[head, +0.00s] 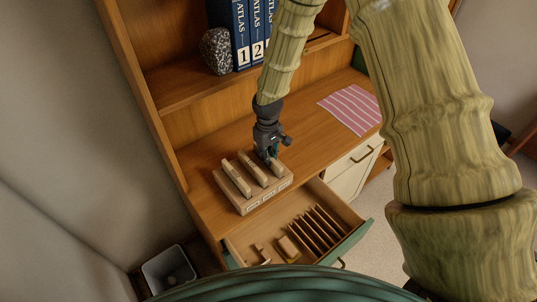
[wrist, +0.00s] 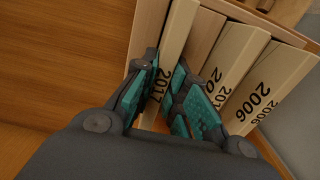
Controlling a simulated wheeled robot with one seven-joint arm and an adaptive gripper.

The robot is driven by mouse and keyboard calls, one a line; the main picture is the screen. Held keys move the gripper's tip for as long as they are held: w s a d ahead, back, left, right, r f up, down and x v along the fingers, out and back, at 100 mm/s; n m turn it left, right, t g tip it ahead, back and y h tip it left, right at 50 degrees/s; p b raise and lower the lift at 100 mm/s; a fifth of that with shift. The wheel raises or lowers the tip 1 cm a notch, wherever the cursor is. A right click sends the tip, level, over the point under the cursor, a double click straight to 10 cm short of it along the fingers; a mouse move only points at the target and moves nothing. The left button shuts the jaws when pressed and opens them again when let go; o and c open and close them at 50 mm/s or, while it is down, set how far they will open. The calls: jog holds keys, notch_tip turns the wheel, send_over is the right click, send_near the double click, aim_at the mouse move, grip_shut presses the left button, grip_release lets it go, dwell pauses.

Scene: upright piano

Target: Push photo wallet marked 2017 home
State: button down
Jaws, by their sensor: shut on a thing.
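The photo wallet marked 2017 (wrist: 177,32) is a pale, thin upright piece with its number along its top edge. In the wrist view it stands between the two teal-padded fingers of my gripper (wrist: 166,82), which is shut on it. In the head view my gripper (head: 271,156) points down at the right end of a wooden holder (head: 254,201) with labels on its front, and hides most of this wallet. Two other wallets, one marked 2006 (wrist: 268,88) and one with its number partly covered (wrist: 232,62), stand beside it. How deep the 2017 wallet sits is hidden.
An open drawer (head: 238,242) with dividers and small items lies below the holder. A pink striped cloth (head: 352,108) lies right of it on the wooden top. Blue atlas volumes (head: 241,36) and a speckled stone (head: 215,51) stand on the shelf above.

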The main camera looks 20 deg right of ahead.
jog(key=c, duration=1.4)
grip_release()
jog(key=shift+o, duration=0.2)
notch_tip(320, 180, up, 12)
